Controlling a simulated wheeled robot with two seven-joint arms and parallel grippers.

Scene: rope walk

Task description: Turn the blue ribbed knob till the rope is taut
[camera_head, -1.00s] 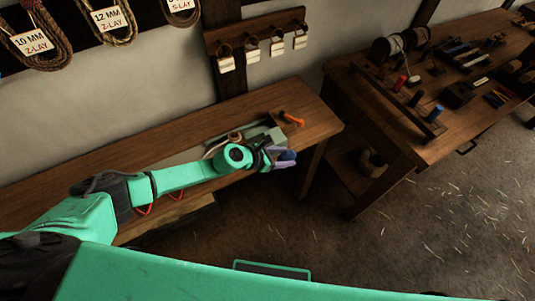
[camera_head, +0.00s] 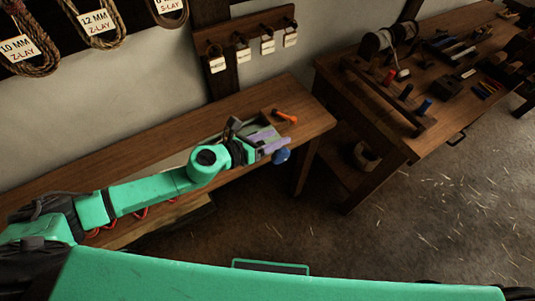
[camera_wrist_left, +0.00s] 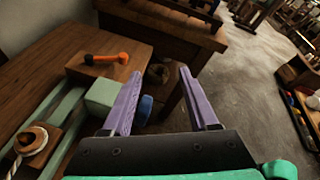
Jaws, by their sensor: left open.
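The blue knob (camera_head: 281,156) sits at the front edge of the bench, at the end of the pale green fixture. It also shows, partly hidden, beside the inner side of the left-hand finger in the left wrist view (camera_wrist_left: 146,108); its ribs cannot be made out. The pale green box (camera_wrist_left: 103,93) is beside the fingers in the wrist view. A piece of pale rope (camera_wrist_left: 18,146) shows at a wooden block; its tension cannot be told.
A second table (camera_head: 395,130) with spools and small tools stands to the right. Open floor (camera_head: 430,220) lies in front.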

